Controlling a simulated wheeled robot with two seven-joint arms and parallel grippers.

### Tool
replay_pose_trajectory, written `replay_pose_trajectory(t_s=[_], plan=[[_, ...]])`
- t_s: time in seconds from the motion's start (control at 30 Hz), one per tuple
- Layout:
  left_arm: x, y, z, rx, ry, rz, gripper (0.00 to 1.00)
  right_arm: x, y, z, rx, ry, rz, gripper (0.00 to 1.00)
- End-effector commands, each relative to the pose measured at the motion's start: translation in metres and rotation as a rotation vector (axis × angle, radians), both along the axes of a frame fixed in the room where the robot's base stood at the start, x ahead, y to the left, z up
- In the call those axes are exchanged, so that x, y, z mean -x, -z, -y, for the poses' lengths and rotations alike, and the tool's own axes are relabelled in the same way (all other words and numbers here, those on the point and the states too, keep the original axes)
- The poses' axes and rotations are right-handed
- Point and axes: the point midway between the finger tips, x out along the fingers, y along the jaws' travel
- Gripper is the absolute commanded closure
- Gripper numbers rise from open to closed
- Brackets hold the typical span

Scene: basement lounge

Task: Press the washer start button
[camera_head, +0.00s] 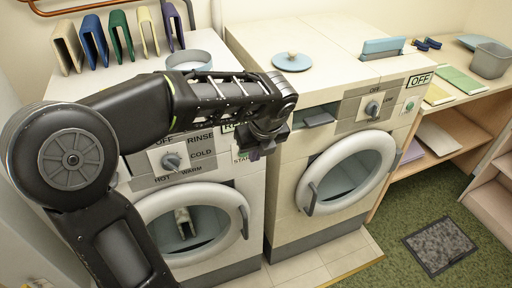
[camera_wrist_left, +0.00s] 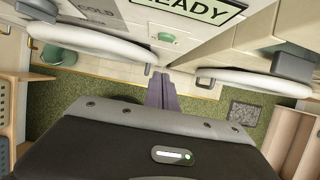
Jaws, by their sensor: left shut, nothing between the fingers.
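The washer (camera_head: 258,205) is the left of two cream machines, with a round door (camera_head: 230,205) in front. Its panel has a dial (camera_head: 172,161) marked off, rinse, cold, warm and hot. The green start button (camera_wrist_left: 165,37) shows in the left wrist view below a READY display (camera_wrist_left: 208,12); in the head view my gripper partly covers this area. My left gripper (camera_head: 254,154) is shut and empty, pointing down close to the button. My right gripper is out of view.
Shelves (camera_head: 450,150) stand farther right. The green floor holds a grey mat (camera_head: 440,246).

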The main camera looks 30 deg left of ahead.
Motion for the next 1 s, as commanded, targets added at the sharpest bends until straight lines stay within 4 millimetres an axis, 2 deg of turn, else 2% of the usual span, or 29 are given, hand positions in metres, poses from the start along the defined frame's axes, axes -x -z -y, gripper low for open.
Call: replay_pose_trajectory(t_s=[0.2,0.3,0.4,0.6,1.0], plan=[[-0.008,0.043,-0.014,0.0,-0.001,-0.006,1.0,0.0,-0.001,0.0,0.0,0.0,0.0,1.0],[-0.014,0.058,-0.021,0.001,-0.001,-0.003,1.0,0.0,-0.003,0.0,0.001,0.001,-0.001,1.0],[-0.024,0.054,-0.035,0.001,-0.003,-0.002,1.0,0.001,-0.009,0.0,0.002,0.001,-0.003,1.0],[-0.034,0.055,-0.049,0.002,-0.001,-0.001,1.0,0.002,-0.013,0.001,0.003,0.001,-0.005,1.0],[-0.036,0.054,-0.052,0.001,0.0,0.0,1.0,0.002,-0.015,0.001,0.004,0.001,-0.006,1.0]])
